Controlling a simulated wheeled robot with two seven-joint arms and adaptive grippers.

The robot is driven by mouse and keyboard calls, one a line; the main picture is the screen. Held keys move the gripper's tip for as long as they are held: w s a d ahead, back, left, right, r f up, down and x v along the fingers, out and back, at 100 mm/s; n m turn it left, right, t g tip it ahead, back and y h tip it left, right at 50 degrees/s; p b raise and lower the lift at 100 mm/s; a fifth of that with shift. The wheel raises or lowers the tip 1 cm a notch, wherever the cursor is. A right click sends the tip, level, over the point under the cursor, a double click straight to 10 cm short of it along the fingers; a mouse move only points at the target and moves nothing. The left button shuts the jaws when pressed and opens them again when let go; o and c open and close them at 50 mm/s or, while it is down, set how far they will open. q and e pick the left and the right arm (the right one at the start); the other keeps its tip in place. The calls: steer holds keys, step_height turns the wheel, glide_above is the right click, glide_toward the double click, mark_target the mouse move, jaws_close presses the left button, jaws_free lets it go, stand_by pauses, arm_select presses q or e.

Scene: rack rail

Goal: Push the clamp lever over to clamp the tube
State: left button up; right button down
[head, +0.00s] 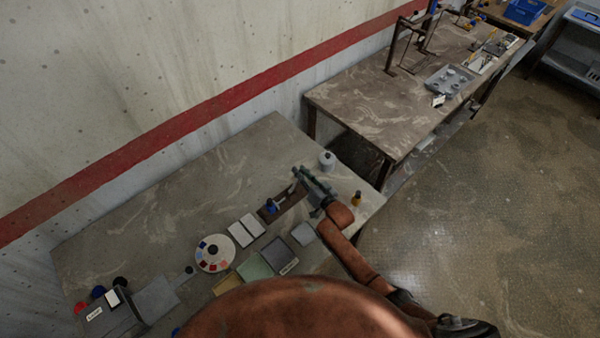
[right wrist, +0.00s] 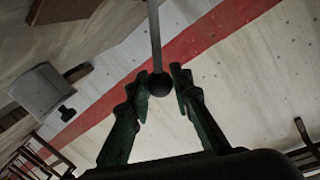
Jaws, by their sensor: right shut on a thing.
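The clamp lever shows in the right wrist view as a thin grey rod (right wrist: 155,38) ending in a black ball knob (right wrist: 159,84). My right gripper (right wrist: 160,80) is shut on this lever, with the knob between its two green fingertips. In the head view my right gripper (head: 297,176) is over the far end of a dark brown base plate (head: 289,204). A small blue part (head: 271,206) is at the near end of that plate. The tube cannot be made out clearly, and the gripper hides part of the clamp. My left gripper is not in view.
A white bottle (head: 327,161) stands close beyond my right gripper, and a small yellow-and-black bottle (head: 356,198) is to its right. White pads (head: 247,229), a round palette (head: 214,253) and trays lie at the left. The table's back left is clear.

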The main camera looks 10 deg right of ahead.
steer(key=shift+f, duration=0.1)
steer(key=c, duration=1.7)
jaws_free()
steer(key=shift+s, duration=0.1)
steer(key=v, duration=1.2)
